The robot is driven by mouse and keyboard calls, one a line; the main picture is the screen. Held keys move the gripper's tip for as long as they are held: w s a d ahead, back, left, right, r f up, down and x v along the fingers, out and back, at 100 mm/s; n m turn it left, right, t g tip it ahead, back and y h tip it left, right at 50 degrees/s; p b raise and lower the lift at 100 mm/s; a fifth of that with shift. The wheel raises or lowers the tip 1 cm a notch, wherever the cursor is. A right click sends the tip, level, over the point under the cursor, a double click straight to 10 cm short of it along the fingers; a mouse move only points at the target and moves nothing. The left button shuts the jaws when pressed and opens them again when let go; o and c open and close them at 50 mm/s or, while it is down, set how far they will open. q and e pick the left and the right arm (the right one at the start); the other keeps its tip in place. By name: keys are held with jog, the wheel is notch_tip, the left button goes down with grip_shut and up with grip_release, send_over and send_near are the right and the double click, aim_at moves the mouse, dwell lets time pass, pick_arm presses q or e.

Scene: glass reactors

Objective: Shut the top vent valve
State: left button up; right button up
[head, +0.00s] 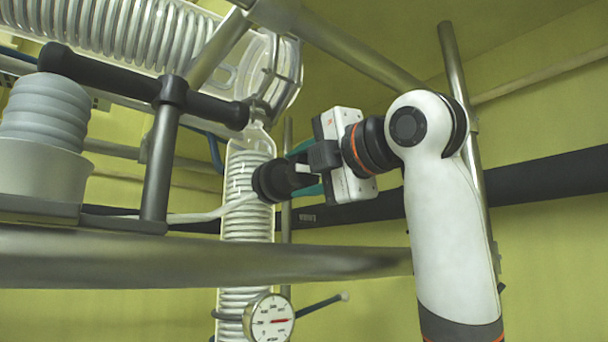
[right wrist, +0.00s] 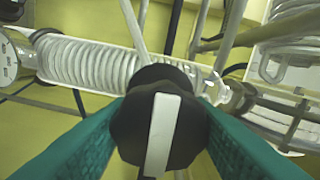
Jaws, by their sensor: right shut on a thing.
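The vent valve shows as a black round knob (head: 270,182) in front of the upright glass coil column (head: 246,205) in the head view. In the right wrist view the lobed black knob (right wrist: 187,130) carries a white pointer bar (right wrist: 162,135), lying roughly across the line of the glass column. My right gripper (head: 303,174) reaches in from the right with its teal fingers at the knob. In the right wrist view the fingers (right wrist: 160,128) press on both sides of it, shut on it. The valve body behind the knob is hidden. My left gripper is in neither view.
A round gauge (head: 269,318) hangs low on the column. A thick metal rail (head: 200,255) crosses in front. A black T-shaped handle (head: 145,85) and grey bellows (head: 45,110) stand at the left. A large glass condenser (head: 140,35) runs along the top.

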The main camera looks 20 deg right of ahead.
jog(key=shift+f, duration=0.1)
jog(key=o, duration=1)
jog(key=b+v, duration=0.6)
jog(key=v, duration=0.6)
